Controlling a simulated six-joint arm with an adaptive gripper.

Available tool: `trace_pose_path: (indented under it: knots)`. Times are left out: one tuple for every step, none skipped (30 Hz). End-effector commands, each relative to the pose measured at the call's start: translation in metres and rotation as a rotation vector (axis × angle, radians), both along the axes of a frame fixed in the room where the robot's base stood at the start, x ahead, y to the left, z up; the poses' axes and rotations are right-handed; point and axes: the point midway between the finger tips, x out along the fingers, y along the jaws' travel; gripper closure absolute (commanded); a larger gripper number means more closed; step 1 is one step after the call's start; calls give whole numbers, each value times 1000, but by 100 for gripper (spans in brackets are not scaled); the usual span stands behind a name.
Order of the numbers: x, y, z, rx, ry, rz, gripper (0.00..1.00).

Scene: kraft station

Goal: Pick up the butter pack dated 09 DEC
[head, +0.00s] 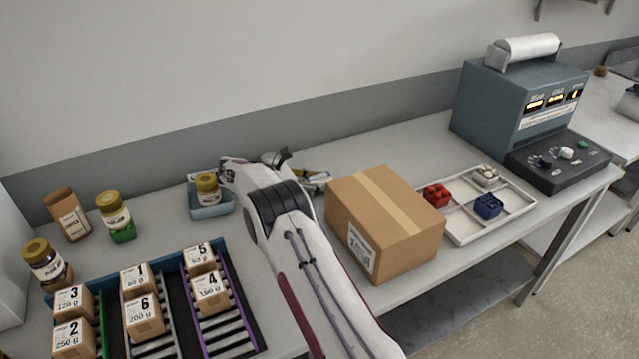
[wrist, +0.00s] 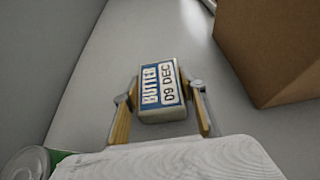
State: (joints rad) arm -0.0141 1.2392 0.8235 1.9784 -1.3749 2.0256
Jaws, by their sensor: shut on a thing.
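The butter pack (wrist: 160,84) shows in the wrist view with a blue and white label reading BUTTER and 09 DEC. My gripper (wrist: 161,95) is shut on it, with one finger along each side of the pack. Pale counter surface shows around and beyond the pack; I cannot tell whether it touches the counter. In the head view my arm hides most of the gripper, and the pack cannot be made out clearly there.
A large cardboard box (head: 385,222) stands right of my arm and also shows in the wrist view (wrist: 270,45). A jar in a blue bin (head: 210,211) is to the left. Numbered small boxes (head: 143,317) sit on roller lanes. A divided white tray (head: 466,228) lies further right.

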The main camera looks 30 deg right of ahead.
Motion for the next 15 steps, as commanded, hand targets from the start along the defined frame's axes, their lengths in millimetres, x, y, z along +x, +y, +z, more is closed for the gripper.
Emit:
trace_pose_path:
  knots:
    - [0, 0, 1, 0, -1, 0, 87]
    - [0, 0, 1, 0, -1, 0, 87]
    - [0, 0, 2, 0, -1, 0, 87]
    - [0, 0, 4, 0, -1, 0, 87]
    - [0, 0, 5, 0, -1, 0, 87]
    - [0, 0, 7, 0, -2, -1, 87]
    - [0, 0, 9, -1, -2, -1, 87]
    - [0, 0, 12, -1, -2, -1, 87]
    - [0, 0, 16, -1, -2, -1, 87]
    - [0, 0, 19, -1, -2, -1, 87]
    - [0, 0, 23, -1, -2, -1, 87]
    - [0, 0, 28, -1, -2, -1, 87]
    - [0, 0, 32, 0, -3, -1, 87]
    - [0, 0, 36, 0, -3, 0, 87]
    - [0, 0, 42, 0, -3, 0, 87]
